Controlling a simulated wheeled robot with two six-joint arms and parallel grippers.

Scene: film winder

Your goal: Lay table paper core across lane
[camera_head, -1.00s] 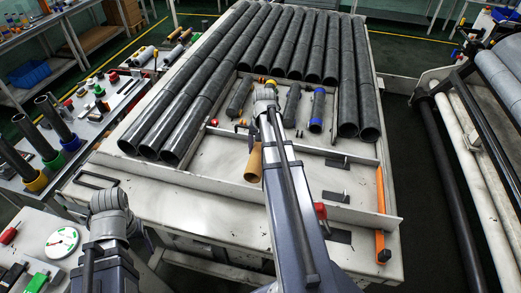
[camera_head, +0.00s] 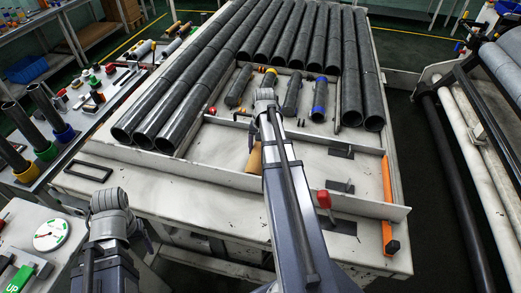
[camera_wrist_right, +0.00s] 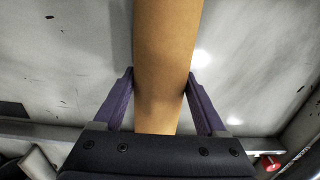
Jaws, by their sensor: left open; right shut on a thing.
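A tan paper core (camera_head: 255,160) shows just left of my right forearm in the head view, over the pale bed of the big table (camera_head: 215,143). In the right wrist view the core (camera_wrist_right: 166,60) runs up the picture between the two purple fingers of my right gripper (camera_wrist_right: 160,88), which is shut on it. My arm hides the right gripper and part of the core in the head view. My left gripper (camera_head: 147,238) is a small dark shape beside the left arm, near the table's front edge. It is open and holds nothing that I see.
Dark tubes (camera_head: 205,85) lie in rows along the table's left and back. Several smaller rollers (camera_head: 319,98) lie in the middle recess. A low front rail (camera_head: 225,177) and an orange bar (camera_head: 387,180) border the bed. A tool bench (camera_head: 95,105) stands left.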

